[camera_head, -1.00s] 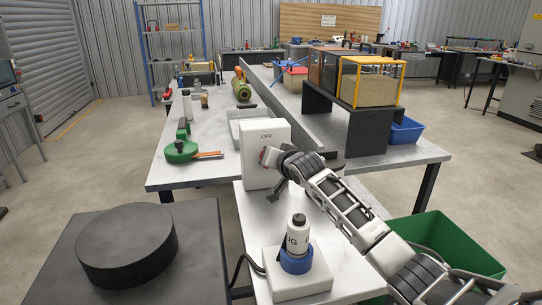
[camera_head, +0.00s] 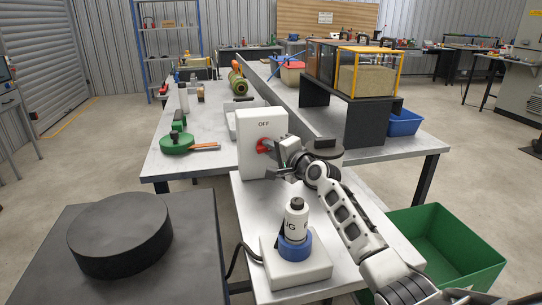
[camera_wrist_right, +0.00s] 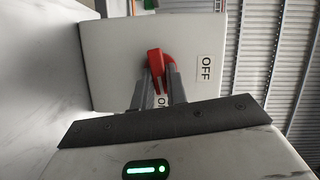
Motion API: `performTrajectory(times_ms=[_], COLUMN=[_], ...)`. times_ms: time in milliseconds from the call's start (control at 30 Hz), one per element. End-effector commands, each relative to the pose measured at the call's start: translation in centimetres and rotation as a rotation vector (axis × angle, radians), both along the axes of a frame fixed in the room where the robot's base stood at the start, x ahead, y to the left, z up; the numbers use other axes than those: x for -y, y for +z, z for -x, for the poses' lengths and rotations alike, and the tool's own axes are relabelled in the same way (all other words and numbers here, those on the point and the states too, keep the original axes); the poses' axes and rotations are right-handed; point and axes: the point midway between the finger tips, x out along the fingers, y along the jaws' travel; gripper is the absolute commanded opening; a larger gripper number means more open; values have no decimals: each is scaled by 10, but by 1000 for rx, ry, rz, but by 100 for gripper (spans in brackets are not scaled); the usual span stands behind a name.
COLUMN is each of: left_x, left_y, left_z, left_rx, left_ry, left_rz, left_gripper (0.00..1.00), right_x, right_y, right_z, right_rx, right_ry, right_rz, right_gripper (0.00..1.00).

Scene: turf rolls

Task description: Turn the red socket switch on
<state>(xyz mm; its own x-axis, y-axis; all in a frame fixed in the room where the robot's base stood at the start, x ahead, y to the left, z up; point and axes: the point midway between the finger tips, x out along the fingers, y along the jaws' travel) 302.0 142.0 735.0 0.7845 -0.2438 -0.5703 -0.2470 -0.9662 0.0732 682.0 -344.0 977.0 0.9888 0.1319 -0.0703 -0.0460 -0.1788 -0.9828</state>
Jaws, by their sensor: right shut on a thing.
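The red socket switch (camera_head: 264,146) is a red handle on the front of a white box, with an OFF label above it in the head view. In the right wrist view the red handle (camera_wrist_right: 155,65) shows with the OFF label at its right. A second label, starting with "O", is partly hidden behind my fingers. My right gripper (camera_head: 275,147) is at the box front; in the wrist view its two grey fingers (camera_wrist_right: 158,85) are shut on the red handle. My left gripper is not in view.
The white box (camera_head: 250,166) stands on a light table. In front of it a white and blue plug (camera_head: 295,245) stands on a white base with a black cable. A green bin (camera_head: 450,250) is at right, a black round block (camera_head: 120,235) at left.

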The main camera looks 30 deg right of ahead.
Motion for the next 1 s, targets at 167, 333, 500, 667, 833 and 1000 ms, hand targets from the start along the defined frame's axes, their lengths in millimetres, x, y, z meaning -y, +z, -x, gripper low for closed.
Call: performTrajectory(times_ms=[167, 333, 500, 667, 833, 1000], left_x=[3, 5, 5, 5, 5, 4], left_y=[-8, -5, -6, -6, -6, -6], left_z=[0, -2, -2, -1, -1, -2], left_rx=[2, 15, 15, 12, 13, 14], left_ry=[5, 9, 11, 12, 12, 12], left_rz=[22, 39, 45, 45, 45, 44], left_gripper=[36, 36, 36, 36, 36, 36], right_x=[0, 0, 0, 0, 0, 0], right_y=[-4, -3, -3, -2, -2, -2], right_z=[0, 0, 0, 0, 0, 0], right_rx=[27, 41, 48, 51, 51, 51], right_ry=[-1, 0, 0, 0, 0, 0], right_rz=[-100, -159, -189, -198, -199, -198], right_gripper=[0, 0, 0, 0, 0, 28])
